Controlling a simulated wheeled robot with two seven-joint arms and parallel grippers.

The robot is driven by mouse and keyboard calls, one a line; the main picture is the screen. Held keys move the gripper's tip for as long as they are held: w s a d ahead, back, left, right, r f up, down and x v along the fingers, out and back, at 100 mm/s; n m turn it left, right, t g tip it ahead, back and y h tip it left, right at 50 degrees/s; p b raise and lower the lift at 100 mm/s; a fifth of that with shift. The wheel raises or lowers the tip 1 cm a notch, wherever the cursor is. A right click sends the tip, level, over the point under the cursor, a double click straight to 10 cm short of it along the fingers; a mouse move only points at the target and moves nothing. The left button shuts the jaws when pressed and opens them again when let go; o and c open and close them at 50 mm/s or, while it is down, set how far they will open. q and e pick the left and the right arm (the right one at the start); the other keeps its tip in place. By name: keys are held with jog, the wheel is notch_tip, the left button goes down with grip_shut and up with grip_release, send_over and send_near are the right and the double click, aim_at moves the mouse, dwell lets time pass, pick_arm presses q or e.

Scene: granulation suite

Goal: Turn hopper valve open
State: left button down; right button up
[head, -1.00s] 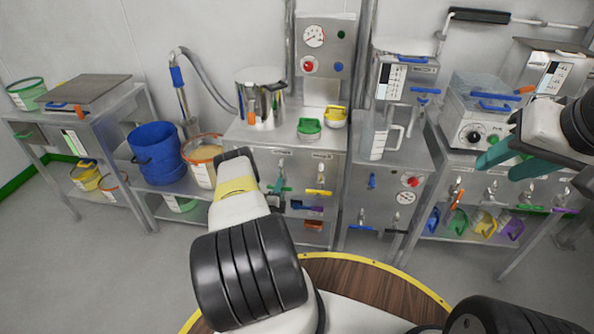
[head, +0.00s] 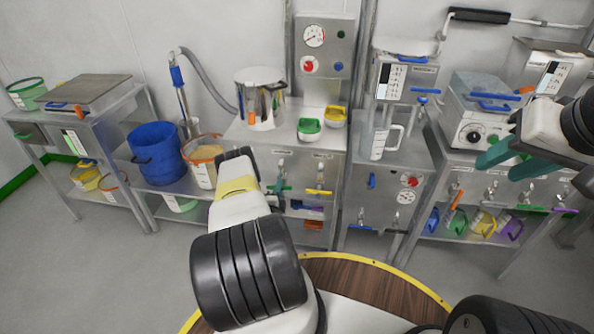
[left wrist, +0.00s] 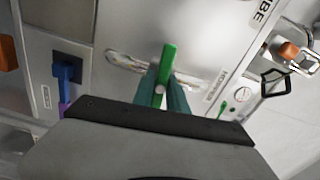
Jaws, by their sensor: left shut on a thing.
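The green valve handle (head: 282,188) is on the front of the steel cabinet below the pot, left of a yellow-handled valve (head: 318,192). My left gripper (head: 273,187) is at the green handle, its wrist partly blocking the head view. In the left wrist view, the teal fingers of my left gripper (left wrist: 168,97) are shut on the green handle (left wrist: 166,64), which points up in the picture. A printed label (left wrist: 216,86) is beside it; the valve body is mostly hidden. My right gripper (head: 508,160) is raised at the right, fingers apart and empty.
A blue bucket (head: 156,155) and an orange-rimmed tub (head: 204,165) are to the left. A blue handle (left wrist: 67,71) is near my left gripper.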

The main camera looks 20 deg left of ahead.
pick_arm(q)
jog(key=n, duration=0.8)
jog(key=shift+n, duration=0.4)
jog(key=n, duration=0.4)
jog(key=shift+n, duration=1.8)
jog(key=c, duration=1.3)
grip_release()
jog(key=shift+s, duration=0.15)
